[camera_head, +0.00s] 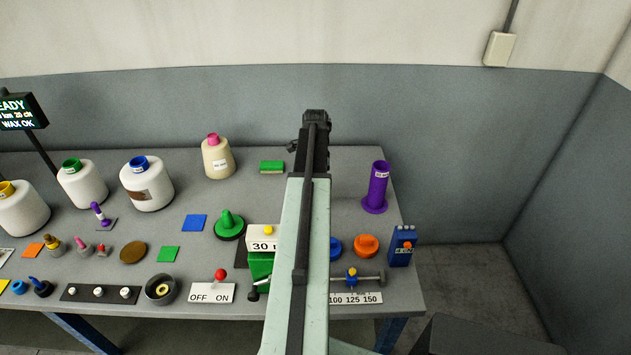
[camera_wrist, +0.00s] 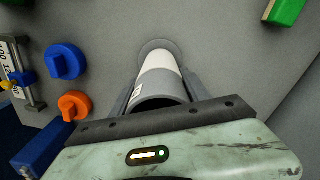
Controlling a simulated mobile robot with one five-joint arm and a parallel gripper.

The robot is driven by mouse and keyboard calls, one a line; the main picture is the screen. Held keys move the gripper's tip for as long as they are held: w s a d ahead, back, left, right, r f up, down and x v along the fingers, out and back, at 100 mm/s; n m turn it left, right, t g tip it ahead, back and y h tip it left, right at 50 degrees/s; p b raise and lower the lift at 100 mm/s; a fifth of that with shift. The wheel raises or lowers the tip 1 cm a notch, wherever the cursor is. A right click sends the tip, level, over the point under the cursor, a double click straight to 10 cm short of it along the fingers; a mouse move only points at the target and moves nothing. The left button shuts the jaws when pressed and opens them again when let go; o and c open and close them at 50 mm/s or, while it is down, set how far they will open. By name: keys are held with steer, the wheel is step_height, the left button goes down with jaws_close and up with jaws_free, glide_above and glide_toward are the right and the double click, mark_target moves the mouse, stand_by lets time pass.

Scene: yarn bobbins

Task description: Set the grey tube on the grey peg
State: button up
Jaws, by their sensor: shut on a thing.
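The grey tube (camera_wrist: 159,90) shows in the wrist view with a dark open end, a small white label and a pale white band farther along. My gripper (camera_wrist: 160,93) is shut on it, one finger on each side. A round grey base (camera_wrist: 152,46), which looks like the grey peg's base, shows at the tube's far end. The peg's shaft is not visible, and I cannot tell whether the tube is around it or touching the base. In the head view my arm hides the tube, the peg and my fingertips.
A purple tube on a purple base (camera_head: 376,189) stands to the right. A blue knob (camera_wrist: 65,61) and an orange knob (camera_wrist: 73,106) lie left in the wrist view. A green block (camera_head: 272,167) and a cream cone (camera_head: 217,160) stand left of my arm.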

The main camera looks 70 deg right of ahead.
steer(key=shift+f+b, duration=0.3)
steer(key=o, duration=1.5)
steer(key=shift+c, duration=0.2)
steer(key=shift+r, duration=0.1)
step_height(320, 180, up, 8)
steer(key=p, duration=0.7)
steer(key=shift+p, duration=0.4)
steer(key=shift+r+p, duration=2.85)
steer(key=shift+p, duration=0.15)
